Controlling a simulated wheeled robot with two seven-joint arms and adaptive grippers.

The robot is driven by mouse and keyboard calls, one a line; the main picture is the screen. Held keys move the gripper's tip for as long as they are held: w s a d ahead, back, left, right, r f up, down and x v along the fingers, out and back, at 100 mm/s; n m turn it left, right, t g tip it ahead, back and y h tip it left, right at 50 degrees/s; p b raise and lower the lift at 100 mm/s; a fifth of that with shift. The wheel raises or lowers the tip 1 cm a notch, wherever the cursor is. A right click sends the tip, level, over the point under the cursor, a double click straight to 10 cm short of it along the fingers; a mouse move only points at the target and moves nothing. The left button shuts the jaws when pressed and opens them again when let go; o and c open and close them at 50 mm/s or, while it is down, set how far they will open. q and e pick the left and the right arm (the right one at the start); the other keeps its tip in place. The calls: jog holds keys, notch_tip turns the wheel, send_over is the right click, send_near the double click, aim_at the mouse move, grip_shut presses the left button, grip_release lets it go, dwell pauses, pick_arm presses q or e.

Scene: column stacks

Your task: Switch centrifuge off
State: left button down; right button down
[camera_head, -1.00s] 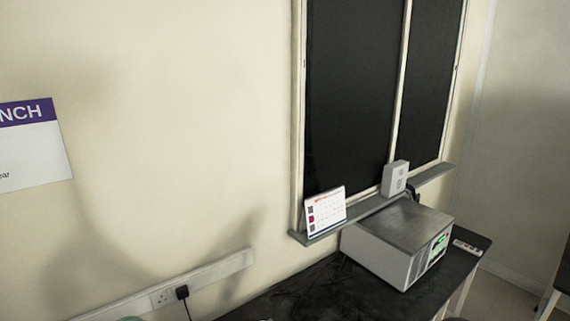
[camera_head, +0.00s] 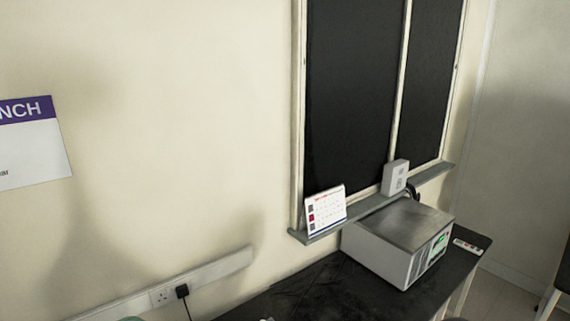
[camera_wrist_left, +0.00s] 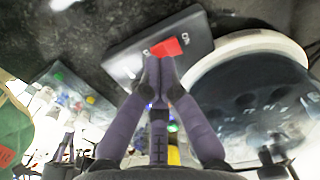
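In the left wrist view, the centrifuge is a round white-rimmed unit (camera_wrist_left: 268,42) with a dark see-through bowl and several round holes. Beside it is a dark panel (camera_wrist_left: 130,62) with a red rocker switch (camera_wrist_left: 168,47) and white lettering at both ends. My left gripper (camera_wrist_left: 160,62) has its dark purple fingers closed together, with nothing seen between them. Its tips appear just at the switch's near edge; I cannot tell whether they touch. Neither the centrifuge nor either gripper shows clearly in the head view.
In the left wrist view, a dark tray (camera_wrist_left: 60,85) with small coloured items lies left, near a green object (camera_wrist_left: 14,130). The head view shows a grey box-shaped device (camera_head: 400,240) on a black bench, a wall socket (camera_head: 162,296) and a dark window.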

pick_arm(q)
jog(key=shift+f+b, duration=0.65)
jog(key=shift+f, duration=0.2)
dwell(0.4)
jog(key=shift+r, duration=0.1)
jog(key=shift+r+p, duration=1.7)
jog(key=shift+r, duration=0.75)
